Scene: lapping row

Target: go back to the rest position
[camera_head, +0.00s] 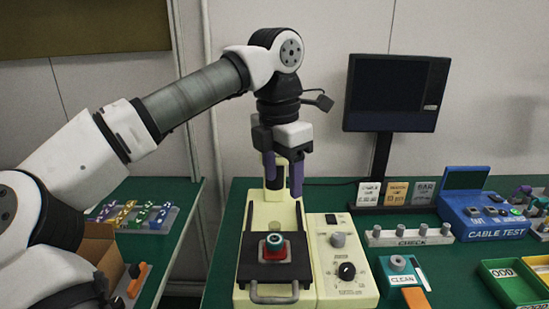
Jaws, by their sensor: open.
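My gripper (282,174) hangs from my raised arm above the back part of a cream-coloured machine (345,288). A dark plate with a metal handle (274,297) lies on the front of the machine. A red piece with a teal ring (274,243) sits on that plate, in front of and below my gripper. The gripper is apart from it. The gripper's fingers hide part of the machine's rear column.
A monitor (396,95) stands behind right. A left bench holds a tray of coloured parts (157,218). A gap separates the benches.

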